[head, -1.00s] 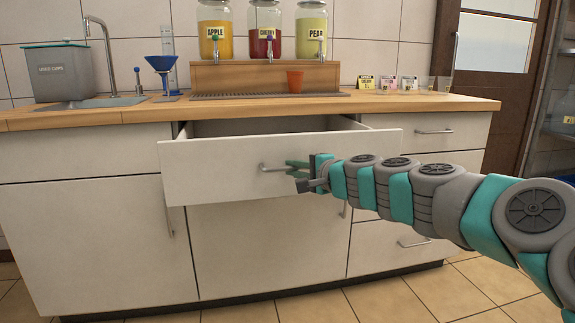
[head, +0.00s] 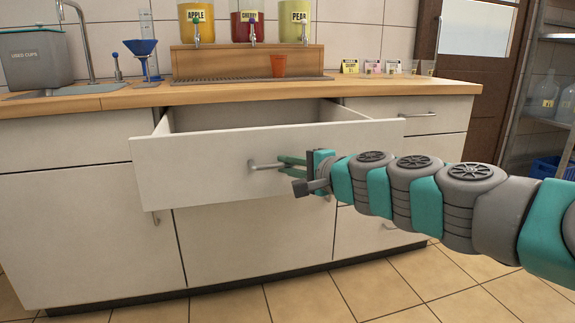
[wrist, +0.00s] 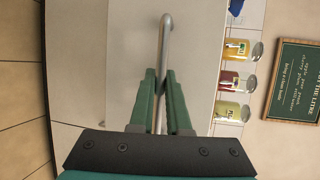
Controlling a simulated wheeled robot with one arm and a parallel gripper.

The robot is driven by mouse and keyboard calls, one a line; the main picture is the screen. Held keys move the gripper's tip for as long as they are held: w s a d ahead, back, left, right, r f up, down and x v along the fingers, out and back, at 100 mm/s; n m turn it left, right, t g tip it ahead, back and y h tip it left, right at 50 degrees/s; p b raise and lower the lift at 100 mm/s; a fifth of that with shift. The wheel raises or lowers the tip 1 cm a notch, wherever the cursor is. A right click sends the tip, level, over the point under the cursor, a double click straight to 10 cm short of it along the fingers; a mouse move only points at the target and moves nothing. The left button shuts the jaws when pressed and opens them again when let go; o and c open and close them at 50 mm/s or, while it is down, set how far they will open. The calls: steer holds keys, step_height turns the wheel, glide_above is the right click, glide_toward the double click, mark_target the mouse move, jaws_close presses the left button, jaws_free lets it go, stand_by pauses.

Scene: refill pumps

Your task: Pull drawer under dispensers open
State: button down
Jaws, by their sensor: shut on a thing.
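The drawer (head: 210,165) under the dispensers stands pulled out from the white cabinet, and its open top shows behind the front panel. Its bar handle (head: 262,165) is on the front. My gripper (head: 290,163) is shut on this handle. In the wrist view the handle (wrist: 163,50) runs between the two green fingers of my gripper (wrist: 160,95). The dispensers, labelled apple (head: 196,25), cherry (head: 248,27) and pear (head: 298,27), stand above on a wooden stand (head: 190,62). What lies in the drawer is hidden.
A grey used-cups bin (head: 36,58) and a blue funnel (head: 140,48) are at the left of the counter (head: 110,97). Small cards (head: 373,67) stand at its right. Tiled floor (head: 400,285) in front is clear.

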steer(key=c, duration=0.9)
jaws_free()
steer(key=shift+d, duration=0.1)
steer(key=shift+v, duration=3.85)
steer(key=s+a+f+n+g+h+p, duration=0.35)
steer(key=s+f+n+g, duration=0.5)
steer(key=s+f, duration=0.55)
steer(key=s+d+f+g+h+p, duration=0.1)
steer(key=s+d+f+g+h, duration=0.1)
steer(key=s+d, duration=0.2)
steer(key=s+d+f+n+g+h+p, duration=0.1)
steer(key=s+d+f+h, duration=0.1)
steer(key=s+d, duration=0.3)
steer(key=s+d+f+n+g+h+p, duration=0.1)
steer(key=s+d, duration=0.4)
steer(key=s, duration=0.6)
steer(key=shift+s+f+n+g+h+p, duration=0.2)
steer(key=shift+f+n+g+h+p, duration=0.1)
steer(key=shift+f+g+h, duration=0.55)
